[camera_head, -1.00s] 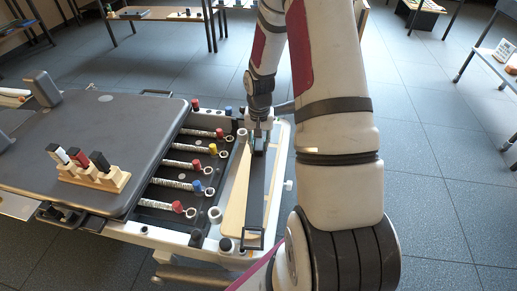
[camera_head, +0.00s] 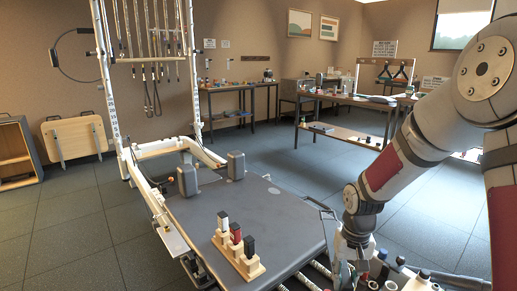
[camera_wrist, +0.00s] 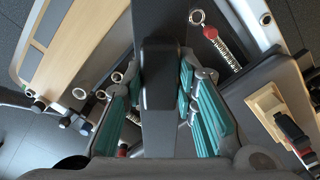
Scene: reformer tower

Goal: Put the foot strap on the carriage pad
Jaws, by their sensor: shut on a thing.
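The carriage pad (camera_head: 290,215) is a flat dark grey cushion on the reformer, left of my gripper in the head view. Its edge shows at the right of the wrist view (camera_wrist: 236,104). My gripper (camera_wrist: 163,110) has teal-lined fingers, shut on the foot strap (camera_wrist: 160,60), a dark band running up the middle of the wrist view. In the head view my gripper (camera_head: 352,268) is near the bottom edge, beside the pad's near right corner; the strap cannot be made out there.
A wooden block (camera_head: 238,262) with several upright pegs stands on the pad's near part. Two shoulder rests (camera_head: 187,180) rise at its far end. In the wrist view, springs (camera_wrist: 222,48) and a wooden board (camera_wrist: 75,45) lie below. The pad's middle is clear.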

